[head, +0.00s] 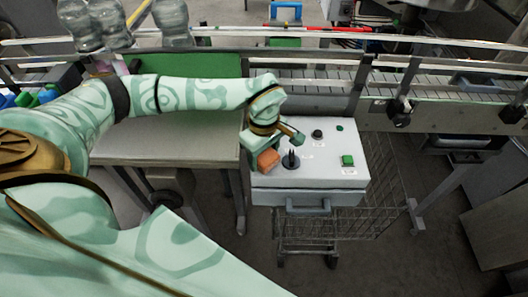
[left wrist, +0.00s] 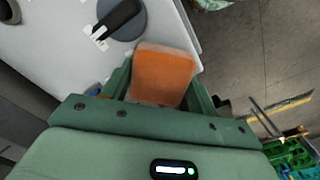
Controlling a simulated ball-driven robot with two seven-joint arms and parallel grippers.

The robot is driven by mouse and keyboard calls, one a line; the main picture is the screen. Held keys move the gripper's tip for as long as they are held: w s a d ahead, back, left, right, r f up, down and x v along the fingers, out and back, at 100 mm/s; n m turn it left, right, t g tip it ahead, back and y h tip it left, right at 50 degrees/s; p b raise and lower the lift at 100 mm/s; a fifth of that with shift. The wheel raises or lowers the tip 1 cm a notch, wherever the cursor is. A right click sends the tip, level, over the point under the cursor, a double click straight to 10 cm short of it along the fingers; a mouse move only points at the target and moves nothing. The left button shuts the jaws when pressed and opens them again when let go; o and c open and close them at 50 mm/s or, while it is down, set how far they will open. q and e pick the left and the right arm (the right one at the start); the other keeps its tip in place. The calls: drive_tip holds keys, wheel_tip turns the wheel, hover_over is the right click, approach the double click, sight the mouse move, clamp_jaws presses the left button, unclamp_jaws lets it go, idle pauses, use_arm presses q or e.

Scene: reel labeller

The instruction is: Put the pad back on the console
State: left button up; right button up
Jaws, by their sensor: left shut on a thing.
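The orange pad (head: 268,159) is a small block held in my left gripper (head: 262,150) at the left edge of the console. In the left wrist view the pad (left wrist: 163,74) sits between the two green fingers of the gripper (left wrist: 160,92), which are shut on its sides. The console (head: 318,182) is a pale grey box with a black rotary switch, a dark knob and a green button. Its top (left wrist: 55,40) shows beyond the pad in the left wrist view. I cannot tell whether the pad touches it. My right gripper is not in view.
The black rotary switch (head: 290,160) stands close to the right of the pad. A conveyor with rails (head: 330,85) runs behind the console. A grey table (head: 165,138) lies to the left, and a wire basket (head: 310,235) is below the console.

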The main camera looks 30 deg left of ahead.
sight(264, 154)
use_arm(q)
drive_tip(key=o, duration=0.9)
drive_tip(key=shift+o, duration=0.2)
wheel_tip(264, 154, up, 13)
drive_tip(key=shift+p, duration=0.3)
